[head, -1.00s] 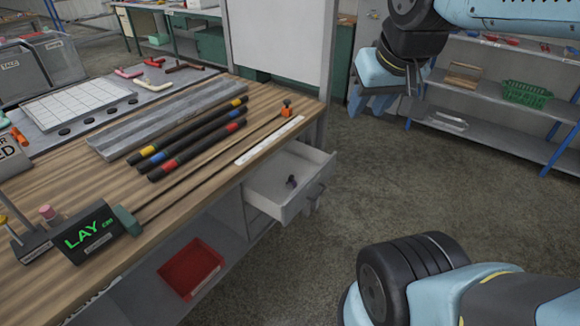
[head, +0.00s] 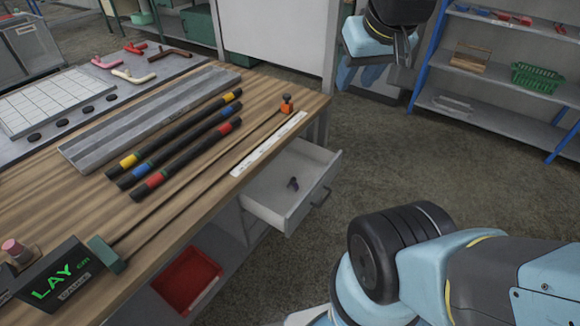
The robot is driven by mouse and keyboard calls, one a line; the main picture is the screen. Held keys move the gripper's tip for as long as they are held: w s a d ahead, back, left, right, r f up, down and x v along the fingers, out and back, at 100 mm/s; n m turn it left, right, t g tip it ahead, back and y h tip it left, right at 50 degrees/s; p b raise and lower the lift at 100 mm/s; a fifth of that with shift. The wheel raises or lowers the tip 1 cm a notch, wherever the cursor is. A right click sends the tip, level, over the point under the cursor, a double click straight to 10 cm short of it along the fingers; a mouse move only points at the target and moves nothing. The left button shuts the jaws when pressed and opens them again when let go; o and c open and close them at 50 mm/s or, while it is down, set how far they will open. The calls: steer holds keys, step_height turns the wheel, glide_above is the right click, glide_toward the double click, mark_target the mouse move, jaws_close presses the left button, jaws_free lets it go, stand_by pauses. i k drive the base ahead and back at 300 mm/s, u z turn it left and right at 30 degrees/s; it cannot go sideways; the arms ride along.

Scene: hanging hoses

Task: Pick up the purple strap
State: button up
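No clearly purple strap shows in the head view. A small dark item with a bluish-purple tint (head: 293,184) lies in the open drawer (head: 277,212) under the bench's right end. It is too small to tell whether it is a strap. My gripper (head: 360,77) hangs at the top, right of the bench and apart from the drawer. Its fingers point down. Nothing is seen in it, but the spacing of its fingers is not clear.
The wooden bench (head: 60,190) holds black hoses with coloured bands (head: 185,158), a grey channel (head: 150,118), a thin rod, a white strip (head: 268,145) and a LAY sign (head: 58,284). A red bin (head: 187,279) sits below. Shelves (head: 490,112) stand right. Floor between is clear.

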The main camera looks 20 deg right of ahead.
mark_target(292, 180)
steer(key=z, duration=1.25)
steer(key=k, duration=1.4)
steer(key=u, duration=0.85)
steer(key=i, duration=1.05)
steer(key=z, duration=0.05)
